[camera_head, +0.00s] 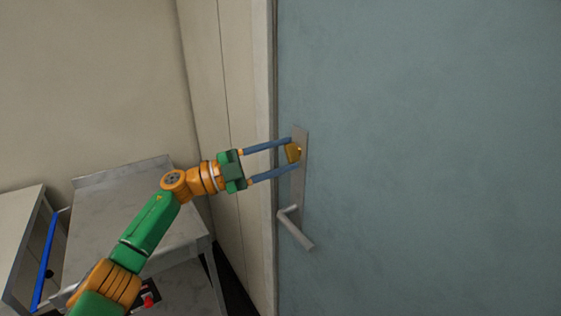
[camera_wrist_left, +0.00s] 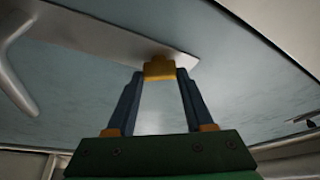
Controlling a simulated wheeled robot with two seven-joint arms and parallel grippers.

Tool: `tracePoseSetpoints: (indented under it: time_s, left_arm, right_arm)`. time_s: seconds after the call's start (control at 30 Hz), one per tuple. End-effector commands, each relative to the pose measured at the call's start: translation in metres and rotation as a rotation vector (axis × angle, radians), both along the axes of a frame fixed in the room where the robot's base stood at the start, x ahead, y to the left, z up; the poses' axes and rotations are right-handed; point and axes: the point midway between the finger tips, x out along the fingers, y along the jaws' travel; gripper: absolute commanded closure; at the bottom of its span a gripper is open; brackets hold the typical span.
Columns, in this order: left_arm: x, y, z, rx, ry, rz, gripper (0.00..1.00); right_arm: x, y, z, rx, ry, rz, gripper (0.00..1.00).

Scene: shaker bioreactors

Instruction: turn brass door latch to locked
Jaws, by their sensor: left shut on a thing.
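The brass door latch (camera_head: 293,153) is a small gold-coloured knob on the upper part of a metal plate (camera_head: 302,180) on the blue-grey door (camera_head: 430,150). My left gripper (camera_head: 291,154) reaches it from the left, with one blue finger above and one below. In the left wrist view the fingers close in on both sides of the latch (camera_wrist_left: 159,68) and are shut on it. The fingers hide part of its sides, and I cannot tell its turn angle. My right gripper is not in view.
A silver lever handle (camera_head: 296,228) sticks out below the latch on the same plate. A metal table (camera_head: 120,200) and a cart with a blue bar (camera_head: 45,262) stand at the left. The door frame (camera_head: 265,120) runs just left of the plate.

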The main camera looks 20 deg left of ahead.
Motion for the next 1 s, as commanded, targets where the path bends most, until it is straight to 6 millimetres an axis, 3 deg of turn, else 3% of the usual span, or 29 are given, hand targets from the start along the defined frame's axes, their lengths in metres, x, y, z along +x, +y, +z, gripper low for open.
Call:
tracePoseSetpoints:
  time_s: [0.5,1.0]
  left_arm:
    - [0.0005,0.0005,0.0028,0.32,-0.249,0.001,1.0]
    - [0.0005,0.0004,0.0024,0.432,-0.337,0.002,1.0]
  right_arm:
    - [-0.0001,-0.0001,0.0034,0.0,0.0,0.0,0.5]
    - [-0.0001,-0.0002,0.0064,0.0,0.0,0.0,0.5]
